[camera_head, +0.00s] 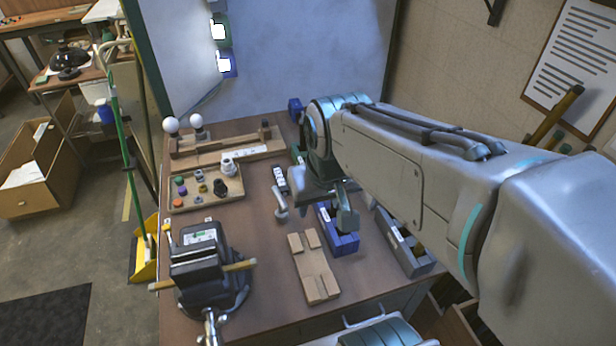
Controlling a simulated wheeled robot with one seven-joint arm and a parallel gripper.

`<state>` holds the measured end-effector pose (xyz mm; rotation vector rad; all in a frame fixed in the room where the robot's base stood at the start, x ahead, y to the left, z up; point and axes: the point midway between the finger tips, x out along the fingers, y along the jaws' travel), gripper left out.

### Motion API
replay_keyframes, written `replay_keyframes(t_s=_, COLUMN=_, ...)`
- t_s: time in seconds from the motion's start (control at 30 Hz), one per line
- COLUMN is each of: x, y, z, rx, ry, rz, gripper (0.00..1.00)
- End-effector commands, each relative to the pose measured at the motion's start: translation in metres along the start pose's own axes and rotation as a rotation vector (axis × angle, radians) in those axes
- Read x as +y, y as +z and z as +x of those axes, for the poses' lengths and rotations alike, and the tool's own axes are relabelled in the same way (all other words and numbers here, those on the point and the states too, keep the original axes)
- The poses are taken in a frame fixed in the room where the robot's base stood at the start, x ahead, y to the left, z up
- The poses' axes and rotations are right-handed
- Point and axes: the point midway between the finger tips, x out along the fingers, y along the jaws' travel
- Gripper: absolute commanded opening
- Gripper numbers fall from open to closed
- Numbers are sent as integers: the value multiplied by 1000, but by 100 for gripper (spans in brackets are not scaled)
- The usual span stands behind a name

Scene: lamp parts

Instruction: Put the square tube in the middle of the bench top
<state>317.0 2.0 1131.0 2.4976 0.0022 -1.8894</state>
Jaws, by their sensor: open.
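The bench top (265,275) is brown and runs from the back panel to the front edge. I cannot pick out the square tube for certain; it may be hidden behind my arm or inside a bin. My gripper (315,214) is open, with its two fingers wide apart and nothing visible between them. It hangs over the bench right of centre. Its right finger overlaps the blue bin (345,244) in the picture; whether they touch is unclear. My arm hides part of the back right of the bench.
A wooden fixture (316,275) lies at the front. A dark vise (205,265) stands front left. A tray of small parts (207,203) and a wooden rack (250,151) lie behind it. A grey bin (410,258) is at the right. Bare bench shows between vise and fixture.

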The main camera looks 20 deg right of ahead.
Motion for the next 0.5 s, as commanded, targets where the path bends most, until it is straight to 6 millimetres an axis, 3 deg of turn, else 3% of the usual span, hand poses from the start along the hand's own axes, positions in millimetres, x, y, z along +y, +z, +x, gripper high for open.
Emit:
replay_keyframes(t_s=0.2, x=2, y=29, z=3, rx=21, ry=-4, rz=0, gripper=48)
replay_keyframes(t_s=0.5, x=1, y=32, z=4, rx=21, ry=-4, rz=1, gripper=48)
